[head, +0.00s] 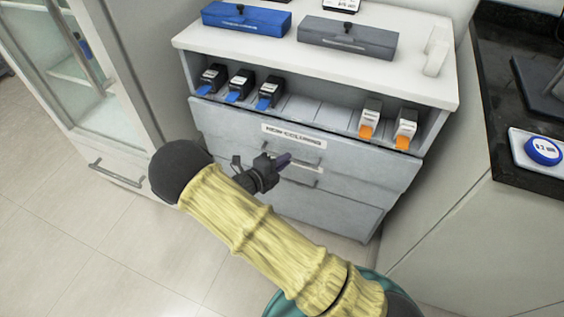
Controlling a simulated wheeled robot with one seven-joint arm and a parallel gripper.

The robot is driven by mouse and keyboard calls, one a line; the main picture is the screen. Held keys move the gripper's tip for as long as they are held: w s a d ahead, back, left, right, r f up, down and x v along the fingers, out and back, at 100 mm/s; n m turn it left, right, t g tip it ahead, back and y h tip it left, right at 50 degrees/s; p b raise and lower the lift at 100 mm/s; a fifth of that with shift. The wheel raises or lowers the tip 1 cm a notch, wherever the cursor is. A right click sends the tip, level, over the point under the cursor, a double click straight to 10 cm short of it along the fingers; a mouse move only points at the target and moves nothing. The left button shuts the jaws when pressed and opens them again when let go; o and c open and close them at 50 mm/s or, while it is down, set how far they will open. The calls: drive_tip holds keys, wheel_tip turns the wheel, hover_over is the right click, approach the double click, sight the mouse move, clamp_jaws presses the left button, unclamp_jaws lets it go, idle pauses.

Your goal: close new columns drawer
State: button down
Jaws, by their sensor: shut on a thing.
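The new columns drawer (232,128) is the grey top drawer of the white cabinet, with a white "NEW COLUMNS" label (293,135) on its front. Its front looks close to the cabinet face; a dark line runs along its top edge, and I cannot tell how far it stands out. My gripper (281,160) is at the drawer front, just below the label. It is shut on what seems to be the drawer handle, which is mostly hidden by the fingers.
Lower drawers have handles (299,181) just below my gripper. The open shelf holds black columns with blue tips (241,84) and columns with orange tips (370,117). Blue (246,19) and grey (346,38) boxes stand on top. A glass-door cabinet (85,75) is left, a dark counter (515,85) right.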

drive_tip(key=shift+w+d+p, duration=0.2)
drive_tip(key=shift+w+p, duration=0.05)
drive_tip(key=shift+w, duration=0.4)
drive_tip(key=shift+w+d+p, duration=0.15)
drive_tip(key=shift+w+p, duration=0.1)
drive_tip(key=shift+w, duration=0.35)
drive_tip(key=c, duration=1.5)
unclamp_jaws()
drive_tip(key=shift+w, duration=0.1)
drive_tip(key=p+v, duration=0.3)
drive_tip(key=v, duration=1.4)
drive_tip(key=shift+s+a, duration=0.1)
drive_tip(key=shift+s, duration=0.15)
